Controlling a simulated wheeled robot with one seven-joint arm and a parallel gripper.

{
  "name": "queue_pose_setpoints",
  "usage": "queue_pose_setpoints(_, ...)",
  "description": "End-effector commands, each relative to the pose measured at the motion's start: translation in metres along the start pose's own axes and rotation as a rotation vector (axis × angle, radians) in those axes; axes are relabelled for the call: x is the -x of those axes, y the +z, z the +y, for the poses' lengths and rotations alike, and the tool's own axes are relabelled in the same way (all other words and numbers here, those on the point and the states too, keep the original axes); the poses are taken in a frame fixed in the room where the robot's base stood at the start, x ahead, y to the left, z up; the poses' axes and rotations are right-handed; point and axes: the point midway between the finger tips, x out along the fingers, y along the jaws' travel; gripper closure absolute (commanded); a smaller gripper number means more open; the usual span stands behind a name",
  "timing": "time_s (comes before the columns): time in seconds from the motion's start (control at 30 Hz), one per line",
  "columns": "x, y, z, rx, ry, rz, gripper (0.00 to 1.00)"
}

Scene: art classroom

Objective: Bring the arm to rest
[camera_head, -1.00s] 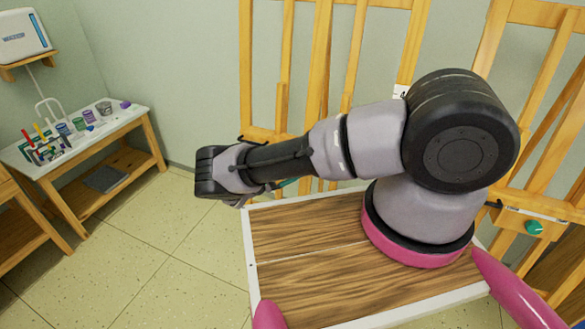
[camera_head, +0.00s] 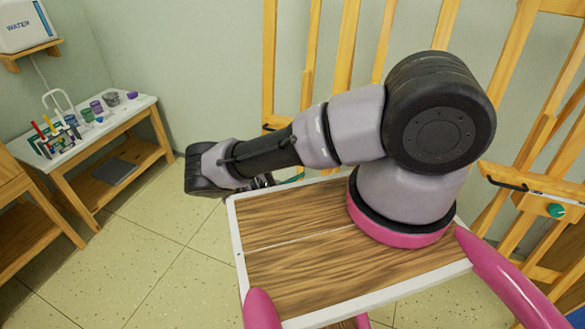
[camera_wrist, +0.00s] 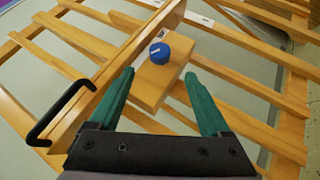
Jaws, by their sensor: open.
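My arm, grey and black, stands on my wood-topped base in the head view and stretches to the left, bent at the elbow. My gripper (camera_wrist: 159,74) shows in the wrist view with two teal fingers spread apart and nothing between them. In the head view the gripper is mostly hidden behind the arm's end; only a sliver of teal shows. Beyond the fingers in the wrist view is a wooden easel (camera_wrist: 75,42) with a blue knob (camera_wrist: 160,54) on a wooden block. I cannot tell whether the fingers touch it.
Wooden easels (camera_head: 268,70) stand along the wall behind and to the right of my arm. A black handle (camera_wrist: 60,112) is close to the left finger. A white-topped table (camera_head: 118,119) with paint cups and a tool rack is at left. Open tiled floor (camera_head: 150,240) lies between.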

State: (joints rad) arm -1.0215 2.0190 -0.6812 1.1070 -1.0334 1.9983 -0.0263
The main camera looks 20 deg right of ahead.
Motion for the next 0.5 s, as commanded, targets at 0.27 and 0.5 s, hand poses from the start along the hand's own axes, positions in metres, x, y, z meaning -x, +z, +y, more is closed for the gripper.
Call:
queue_pose_setpoints(0.27,0.000,0.000,0.003,0.001,-0.009,-0.004,0.19)
queue_pose_setpoints(0.5,-0.007,0.001,0.051,0.032,-0.223,-0.077,0.19)
